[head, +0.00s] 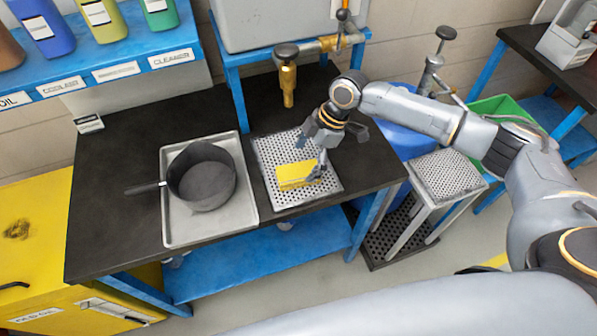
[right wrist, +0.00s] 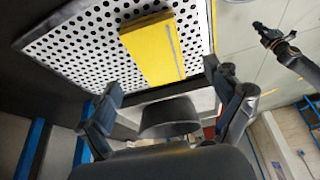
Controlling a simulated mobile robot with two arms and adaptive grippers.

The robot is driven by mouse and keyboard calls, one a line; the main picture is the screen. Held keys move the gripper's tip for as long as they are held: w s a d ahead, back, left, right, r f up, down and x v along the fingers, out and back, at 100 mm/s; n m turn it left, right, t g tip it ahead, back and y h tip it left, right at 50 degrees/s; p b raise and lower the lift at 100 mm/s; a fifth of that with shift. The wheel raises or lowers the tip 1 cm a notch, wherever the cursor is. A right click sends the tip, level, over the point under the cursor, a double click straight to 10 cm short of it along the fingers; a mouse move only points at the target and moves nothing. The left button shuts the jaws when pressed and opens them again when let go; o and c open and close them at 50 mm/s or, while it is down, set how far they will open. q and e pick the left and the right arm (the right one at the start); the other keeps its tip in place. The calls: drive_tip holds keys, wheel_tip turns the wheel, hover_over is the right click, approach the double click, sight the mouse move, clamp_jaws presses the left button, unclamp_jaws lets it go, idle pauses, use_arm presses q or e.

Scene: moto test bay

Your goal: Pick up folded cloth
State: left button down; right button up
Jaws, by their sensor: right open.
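The folded cloth (head: 293,176) is a flat yellow rectangle lying on a perforated metal plate (head: 330,196) on the black bench. It also shows in the right wrist view (right wrist: 152,48), near the top. My right gripper (head: 314,160) is over the cloth's right part, coming down from the back right, and hides some of it. In the right wrist view my right gripper (right wrist: 160,84) has its fingers spread wide apart with nothing between them. Whether a fingertip touches the cloth I cannot tell. My left gripper is out of view.
A dark saucepan (head: 203,178) sits on a metal tray (head: 178,232) left of the plate. A brass tap (head: 288,84) hangs behind the plate. A blue drum (head: 405,137) and a perforated stand (head: 447,174) are right of the bench. The bench front (head: 115,225) is clear at left.

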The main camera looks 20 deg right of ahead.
sight(300, 172)
drive_tip(key=p+x, duration=0.1)
drive_tip(key=x, duration=0.2)
drive_tip(key=shift+f, duration=0.3)
drive_tip(key=shift+a+f, duration=0.1)
drive_tip(key=shift+f, duration=0.25)
drive_tip(key=c, duration=1.1)
drive_tip(key=shift+r, duration=0.1)
drive_tip(key=shift+c, duration=0.2)
drive_tip(key=shift+r+b, duration=0.4)
drive_tip(key=shift+r, duration=0.15)
drive_tip(key=shift+r+b, duration=0.5)
drive_tip(key=shift+r, duration=0.15)
drive_tip(key=s+a+r+b, duration=0.3)
drive_tip(key=s+a+r, duration=0.5)
drive_tip(key=s+r, duration=0.2)
drive_tip(key=shift+s+a+r, duration=0.3)
drive_tip(key=shift+s+a, duration=0.05)
drive_tip(key=shift+s, duration=0.2)
